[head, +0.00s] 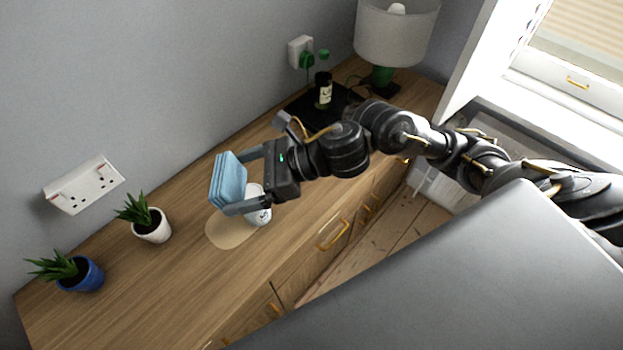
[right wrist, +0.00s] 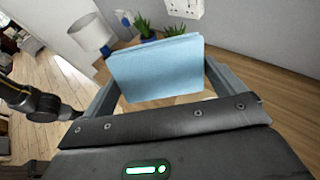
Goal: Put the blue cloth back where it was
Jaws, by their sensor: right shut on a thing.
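The blue cloth (head: 228,180) is a folded light-blue block, held above the wooden cabinet top by my right gripper (head: 237,183). In the right wrist view the cloth (right wrist: 158,68) spans the space between the two fingers of my right gripper (right wrist: 160,88). Below it on the cabinet is a round tan mat (head: 228,234). A white cup-like object (head: 257,207) with a dark mark stands at the mat's edge, partly hidden by the gripper finger. My left gripper is not in view.
On the wooden cabinet (head: 190,270) stand a white-potted plant (head: 151,226) and a blue-potted plant (head: 82,274) at left. A dark bottle (head: 324,92) on a black tray (head: 300,107) and a lamp (head: 395,35) stand at the far end. The wall is close behind.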

